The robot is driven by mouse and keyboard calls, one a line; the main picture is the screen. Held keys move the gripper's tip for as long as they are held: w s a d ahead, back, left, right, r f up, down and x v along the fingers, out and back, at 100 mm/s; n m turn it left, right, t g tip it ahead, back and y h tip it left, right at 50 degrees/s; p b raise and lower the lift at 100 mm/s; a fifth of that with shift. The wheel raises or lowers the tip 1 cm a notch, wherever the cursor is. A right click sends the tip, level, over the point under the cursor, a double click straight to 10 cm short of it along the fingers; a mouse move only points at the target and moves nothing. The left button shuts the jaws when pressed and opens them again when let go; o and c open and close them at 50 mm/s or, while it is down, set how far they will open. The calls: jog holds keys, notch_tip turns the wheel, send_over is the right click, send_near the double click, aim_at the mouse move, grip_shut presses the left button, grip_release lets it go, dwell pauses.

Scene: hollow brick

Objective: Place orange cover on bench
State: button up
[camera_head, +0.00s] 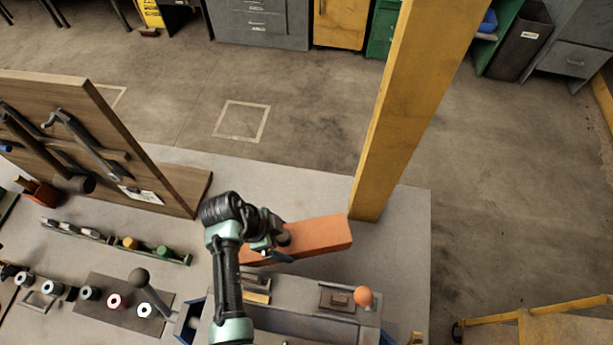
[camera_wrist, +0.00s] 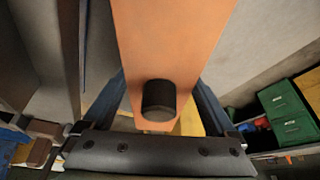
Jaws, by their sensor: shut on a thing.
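The orange cover (camera_head: 318,238) is a long orange block lying across the back of the bench (camera_head: 409,260) in the head view, its right end close to the yellow post. My gripper (camera_head: 272,246) is at its left part and shut on it. In the wrist view the cover (camera_wrist: 172,45) fills the middle, with a black knob (camera_wrist: 159,98) on its face. My blue fingers (camera_wrist: 160,105) stand on either side of the cover near the knob. Their exact contact is hidden. I cannot tell whether the cover touches the bench.
A yellow post (camera_head: 411,110) rises at the bench's back right. A grey box with an orange ball knob (camera_head: 363,296) stands in front of the cover. A wooden tool board (camera_head: 75,130) and a control panel (camera_head: 118,300) are left. Bare bench lies right of the box.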

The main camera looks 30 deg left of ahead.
aim_at(308, 245)
jog(key=d, duration=0.2)
jog(key=w+d, duration=0.1)
jog(key=d, duration=0.2)
jog(key=shift+w+d, duration=0.3)
jog(key=shift+d, duration=0.1)
jog(key=shift+a+f+b, duration=0.2)
jog(key=shift+f+b, duration=0.45)
jog(key=shift+f, duration=0.2)
notch_tip(308, 245, down, 6)
jog(key=b, duration=0.5)
jog(key=shift+r, duration=0.35)
jog(key=o, duration=1.2)
jog(key=v, duration=1.2)
jog(key=shift+a+b, duration=0.1)
jog(key=shift+b, duration=0.2)
jog(key=shift+r, duration=0.1)
